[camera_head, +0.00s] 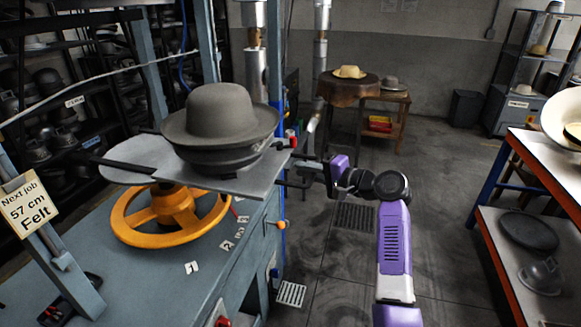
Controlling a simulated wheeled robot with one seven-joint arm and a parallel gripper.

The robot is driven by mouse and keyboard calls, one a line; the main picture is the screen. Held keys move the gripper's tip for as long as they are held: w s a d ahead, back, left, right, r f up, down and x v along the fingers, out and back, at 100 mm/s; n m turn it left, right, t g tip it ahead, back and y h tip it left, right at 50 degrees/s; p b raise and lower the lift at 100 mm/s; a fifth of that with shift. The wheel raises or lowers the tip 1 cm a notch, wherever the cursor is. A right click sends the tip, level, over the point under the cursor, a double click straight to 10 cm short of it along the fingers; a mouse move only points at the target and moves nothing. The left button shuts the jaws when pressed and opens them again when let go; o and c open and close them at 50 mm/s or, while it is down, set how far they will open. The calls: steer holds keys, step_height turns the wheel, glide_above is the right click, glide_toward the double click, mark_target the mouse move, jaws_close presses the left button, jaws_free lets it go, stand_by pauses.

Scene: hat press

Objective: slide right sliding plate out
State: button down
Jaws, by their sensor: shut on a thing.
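A grey felt hat (222,112) sits brim-down on a dark block in the press. The right sliding plate (252,176) is a flat grey sheet below the hat, sticking out to the right of it. The left plate (125,174) lies on the other side, with a dark bar on it. My gripper (312,172), on the purple and white arm, is at the right edge of the right plate. It is shut on dark handle parts there. The hat and block hide the plates' inner edges, and the fingertips are small and partly hidden.
An orange handwheel (168,216) sits under the plates on the blue-grey press bench (185,288). A post with a "Next job 57 cm Felt" sign (28,206) stands at left. A shelved table (530,137) is at right. Open floor (450,200) lies between.

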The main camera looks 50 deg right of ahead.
steer(key=shift+s+d+f, duration=0.1)
steer(key=shift+s+d, duration=0.25)
steer(key=shift+s, duration=0.45)
steer(key=c, duration=1.5)
jaws_free()
steer(key=shift+s, duration=0.1)
steer(key=shift+o, duration=0.2)
steer(key=s+r+b, duration=0.1)
steer(key=s, duration=0.6)
steer(key=shift+s+a+r, duration=0.2)
steer(key=shift+s+r, duration=0.05)
steer(key=shift+s, duration=0.05)
